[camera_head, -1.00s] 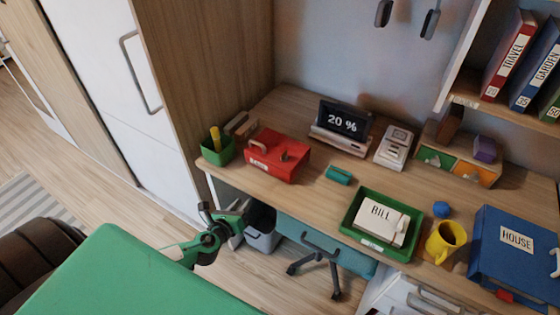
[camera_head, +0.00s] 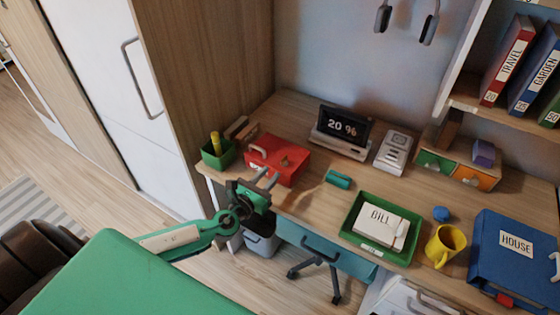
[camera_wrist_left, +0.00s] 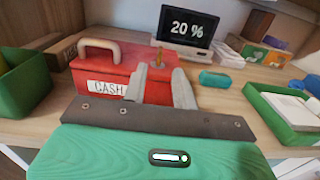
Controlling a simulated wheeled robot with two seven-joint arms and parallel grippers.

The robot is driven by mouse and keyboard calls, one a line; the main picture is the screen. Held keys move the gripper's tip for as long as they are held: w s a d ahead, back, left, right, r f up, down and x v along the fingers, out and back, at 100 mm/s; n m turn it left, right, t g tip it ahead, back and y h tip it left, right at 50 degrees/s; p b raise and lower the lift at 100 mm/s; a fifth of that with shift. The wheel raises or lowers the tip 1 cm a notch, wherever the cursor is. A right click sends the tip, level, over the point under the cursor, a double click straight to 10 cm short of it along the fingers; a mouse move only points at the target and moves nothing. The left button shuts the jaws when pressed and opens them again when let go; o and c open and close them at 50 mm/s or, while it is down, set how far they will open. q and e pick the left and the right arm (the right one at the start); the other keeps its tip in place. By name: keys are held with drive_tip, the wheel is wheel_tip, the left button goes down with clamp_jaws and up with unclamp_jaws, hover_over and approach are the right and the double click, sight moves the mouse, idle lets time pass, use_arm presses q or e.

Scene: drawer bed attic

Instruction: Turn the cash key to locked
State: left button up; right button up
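The red cash box (camera_head: 268,147) sits on the desk near its left end, with a pale handle and a label reading CASH in the left wrist view (camera_wrist_left: 115,68). A small brass-coloured key (camera_head: 284,161) stands up from the box; it also shows in the left wrist view (camera_wrist_left: 158,57). I cannot tell exactly which way the key is turned. My left gripper (camera_head: 268,179) is in front of the box at the desk's front edge. Its two fingers (camera_wrist_left: 162,78) are apart with nothing between them, pointing toward the key. My right gripper is not in view.
A green pen cup (camera_head: 218,154) stands left of the box. A teal object (camera_head: 339,179) lies to its right, and a display reading 20 % (camera_head: 343,125) stands behind. A green tray (camera_head: 350,234) with BILL papers is farther right. Wardrobe panels rise at left.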

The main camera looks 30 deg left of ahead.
sight(282, 161)
use_arm(q)
drive_tip(key=w, duration=0.6)
drive_tip(key=shift+w+d+p, duration=0.35)
drive_tip(key=shift+d+p, duration=0.05)
clamp_jaws()
